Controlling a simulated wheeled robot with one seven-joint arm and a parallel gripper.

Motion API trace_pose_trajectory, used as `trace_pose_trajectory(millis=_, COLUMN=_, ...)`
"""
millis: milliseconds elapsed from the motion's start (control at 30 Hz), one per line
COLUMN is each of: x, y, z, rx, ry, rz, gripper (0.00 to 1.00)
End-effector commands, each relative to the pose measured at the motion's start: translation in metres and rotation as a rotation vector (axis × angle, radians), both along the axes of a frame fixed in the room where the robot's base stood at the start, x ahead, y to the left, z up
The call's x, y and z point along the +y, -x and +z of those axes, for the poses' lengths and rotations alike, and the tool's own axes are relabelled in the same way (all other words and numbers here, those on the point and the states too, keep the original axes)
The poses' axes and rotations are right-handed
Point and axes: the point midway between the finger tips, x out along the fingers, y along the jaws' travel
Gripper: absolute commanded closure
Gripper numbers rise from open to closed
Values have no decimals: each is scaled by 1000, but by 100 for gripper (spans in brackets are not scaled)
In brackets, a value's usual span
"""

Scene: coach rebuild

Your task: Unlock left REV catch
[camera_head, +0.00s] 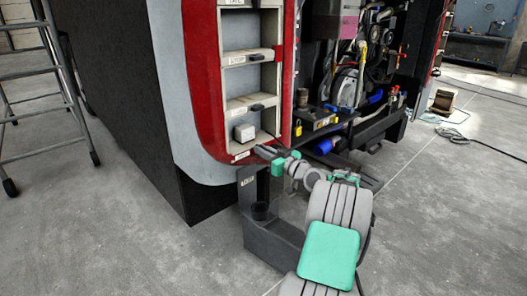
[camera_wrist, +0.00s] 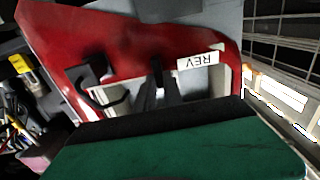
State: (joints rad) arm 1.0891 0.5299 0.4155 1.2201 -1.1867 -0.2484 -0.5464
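The white REV label (camera_wrist: 198,61) sits on the red panel edge in the wrist view, upside down there. A small dark catch (camera_wrist: 158,68) is beside the label, in line with my gripper's fingers (camera_wrist: 164,92). The fingers are close to the catch; I cannot tell whether they touch it or have closed on it. In the head view my gripper (camera_head: 264,152) is at the bottom of the red-framed locker panel (camera_head: 203,70), by a small white label (camera_head: 241,155). The catch is hidden behind the gripper there.
A second black catch or handle (camera_wrist: 88,73) is on the red panel in the wrist view. The open engine bay (camera_head: 345,85) is to the right. A dark post (camera_head: 247,188) stands below the gripper. A ladder (camera_head: 45,95) stands at left.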

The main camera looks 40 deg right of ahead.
Motion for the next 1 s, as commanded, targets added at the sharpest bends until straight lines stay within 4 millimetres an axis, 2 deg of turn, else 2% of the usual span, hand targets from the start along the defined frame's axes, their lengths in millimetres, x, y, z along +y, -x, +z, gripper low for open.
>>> trace_pose_trajectory(millis=100, x=0, y=0, z=0, rx=0, ry=0, rz=0, gripper=100)
trace_pose_trajectory(millis=667, x=-1, y=0, z=0, rx=0, ry=-11, rz=-1, gripper=100)
trace_pose_trajectory(millis=1000, x=-2, y=0, z=1, rx=4, ry=-154, rz=-1, gripper=100)
